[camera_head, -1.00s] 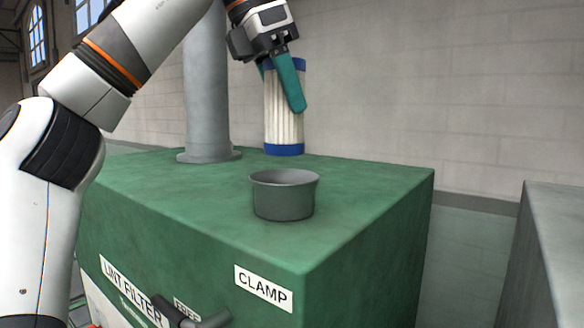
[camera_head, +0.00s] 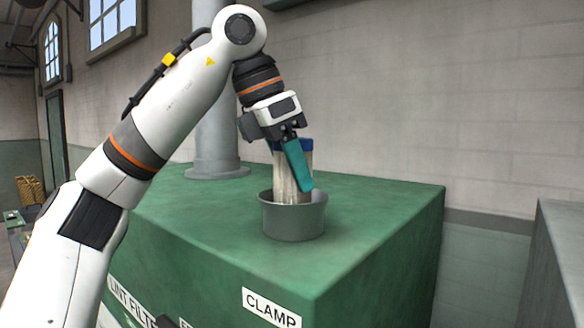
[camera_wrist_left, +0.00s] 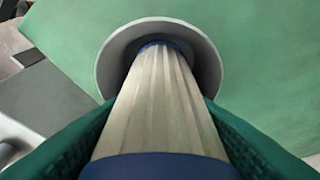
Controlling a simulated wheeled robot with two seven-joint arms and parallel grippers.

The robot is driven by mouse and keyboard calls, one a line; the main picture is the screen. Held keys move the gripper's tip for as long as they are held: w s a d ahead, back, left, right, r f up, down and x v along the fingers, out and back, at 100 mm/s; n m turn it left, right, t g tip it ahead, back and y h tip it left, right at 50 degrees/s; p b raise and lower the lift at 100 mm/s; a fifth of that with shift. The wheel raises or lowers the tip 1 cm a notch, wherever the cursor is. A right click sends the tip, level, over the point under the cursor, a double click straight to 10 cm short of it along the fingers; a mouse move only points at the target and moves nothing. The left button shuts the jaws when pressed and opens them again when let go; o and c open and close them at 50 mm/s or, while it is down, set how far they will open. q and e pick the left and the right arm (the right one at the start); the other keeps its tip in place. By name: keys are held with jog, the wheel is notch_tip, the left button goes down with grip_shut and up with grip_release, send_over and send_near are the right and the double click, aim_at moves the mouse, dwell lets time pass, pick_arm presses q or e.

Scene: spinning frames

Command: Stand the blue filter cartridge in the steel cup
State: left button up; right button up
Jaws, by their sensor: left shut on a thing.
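The filter cartridge (camera_head: 292,187) has a white pleated body with blue end caps. It stands upright with its lower end inside the grey steel cup (camera_head: 293,221), whose wall hides that end in the head view. My left gripper (camera_head: 297,175) is shut on the upper part of the cartridge, with teal fingers on either side. In the left wrist view the cartridge (camera_wrist_left: 160,105) runs down between the fingers, and its far blue cap lies within the cup's rim (camera_wrist_left: 108,62). I cannot tell whether it touches the cup's floor. My right gripper is not in view.
The cup stands on a green machine top (camera_head: 385,200) with a "CLAMP" label (camera_head: 271,308) on its front. A grey pillar (camera_head: 216,130) rises behind the cup. A grey block (camera_head: 562,260) stands at the right, across a gap. The green top right of the cup is clear.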

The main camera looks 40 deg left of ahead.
pick_arm(q)
jog(key=o, duration=1)
jog(key=shift+d, duration=0.1)
jog(key=shift+o, duration=0.2)
jog(key=shift+s+r, duration=0.1)
jog(key=shift+r, duration=0.45)
jog(key=v, duration=1.1)
